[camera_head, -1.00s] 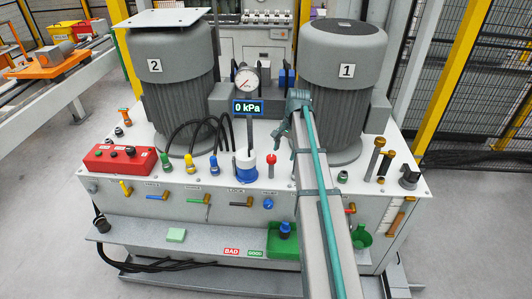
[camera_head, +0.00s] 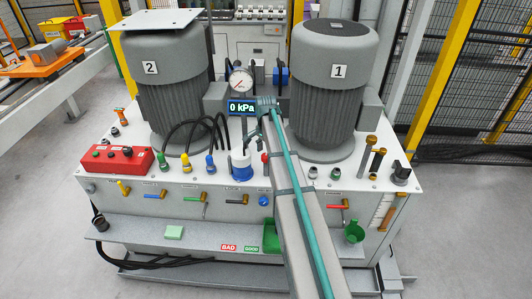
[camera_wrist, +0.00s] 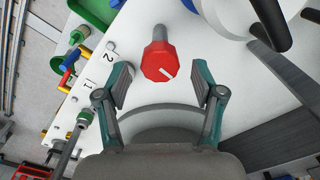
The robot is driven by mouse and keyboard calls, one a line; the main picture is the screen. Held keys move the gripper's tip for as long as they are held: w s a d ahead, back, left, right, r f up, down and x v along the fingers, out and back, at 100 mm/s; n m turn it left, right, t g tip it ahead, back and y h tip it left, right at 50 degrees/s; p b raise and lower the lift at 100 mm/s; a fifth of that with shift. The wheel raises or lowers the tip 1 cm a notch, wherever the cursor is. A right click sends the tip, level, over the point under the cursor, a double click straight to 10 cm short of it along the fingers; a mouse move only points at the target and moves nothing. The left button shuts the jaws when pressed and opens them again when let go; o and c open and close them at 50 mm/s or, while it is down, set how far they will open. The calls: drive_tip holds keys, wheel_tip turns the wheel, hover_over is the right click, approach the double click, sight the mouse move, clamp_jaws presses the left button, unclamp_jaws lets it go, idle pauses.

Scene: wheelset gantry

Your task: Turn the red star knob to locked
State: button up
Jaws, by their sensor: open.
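The red star knob (camera_wrist: 160,65) is in the upper middle of the wrist view, with a white pointer line on its face slanting down to the right. In the head view the knob (camera_head: 264,157) shows only as a small red patch beside my arm, which hides most of it. My gripper (camera_wrist: 162,83) is open, with one finger on each side of the knob's line in the wrist view. The fingers are apart from the knob and nothing is between the pads. In the head view my gripper (camera_head: 249,143) is partly hidden by the arm.
A blue-and-white cylinder (camera_head: 241,170) stands close left of the knob. A gauge (camera_head: 241,82) with a 0 kPa display (camera_head: 242,107) rises behind it. Motor 2 (camera_head: 168,95) and motor 1 (camera_head: 333,95) stand behind. A red control box (camera_head: 117,159) is at left.

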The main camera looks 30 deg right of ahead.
drive_tip(key=shift+f, duration=0.85)
drive_tip(key=c, duration=1.1)
drive_tip(key=shift+c, duration=0.2)
